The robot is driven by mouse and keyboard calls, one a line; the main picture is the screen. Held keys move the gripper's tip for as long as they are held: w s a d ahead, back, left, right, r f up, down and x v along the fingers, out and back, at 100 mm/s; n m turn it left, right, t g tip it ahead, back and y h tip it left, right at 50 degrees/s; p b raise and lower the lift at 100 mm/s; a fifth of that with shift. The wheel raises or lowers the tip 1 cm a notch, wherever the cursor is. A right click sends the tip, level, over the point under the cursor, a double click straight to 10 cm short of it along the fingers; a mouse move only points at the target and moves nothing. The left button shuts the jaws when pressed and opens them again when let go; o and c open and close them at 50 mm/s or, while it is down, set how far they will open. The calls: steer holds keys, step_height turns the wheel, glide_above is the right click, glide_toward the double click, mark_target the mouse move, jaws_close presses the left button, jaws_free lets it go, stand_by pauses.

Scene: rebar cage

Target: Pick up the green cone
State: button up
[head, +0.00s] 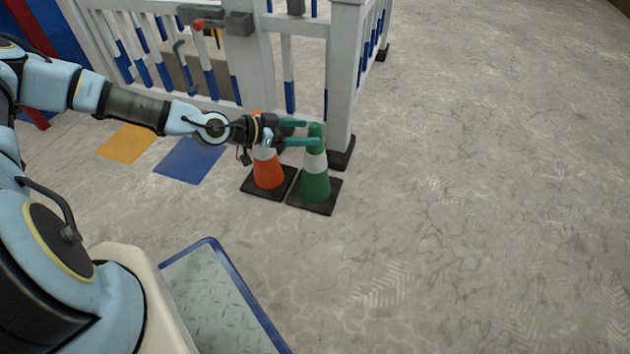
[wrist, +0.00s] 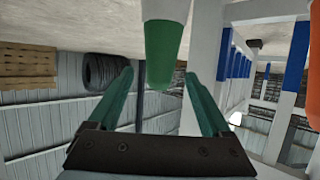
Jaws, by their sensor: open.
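The green cone (head: 315,185) has a white band and a black square base, and stands upright on the floor beside the orange cone. My gripper (head: 305,133) is at the height of its green top, with its teal fingers reaching towards it from the left. In the wrist view the cone's green tip (wrist: 164,60) shows between and a little beyond the open fingers (wrist: 166,90). I cannot tell whether either finger touches it.
An orange cone (head: 268,172) stands just left of the green one, under my gripper. A white fence post (head: 343,80) on a black foot (head: 341,152) stands close behind. Blue (head: 190,160) and yellow (head: 127,142) floor patches lie left. The floor to the right is clear.

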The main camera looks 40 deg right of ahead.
steer(key=b+x, duration=0.3)
steer(key=x, duration=0.3)
steer(key=shift+s+d, duration=0.1)
steer(key=shift+d, duration=0.2)
jaws_close()
stand_by(0.5)
stand_by(0.7)
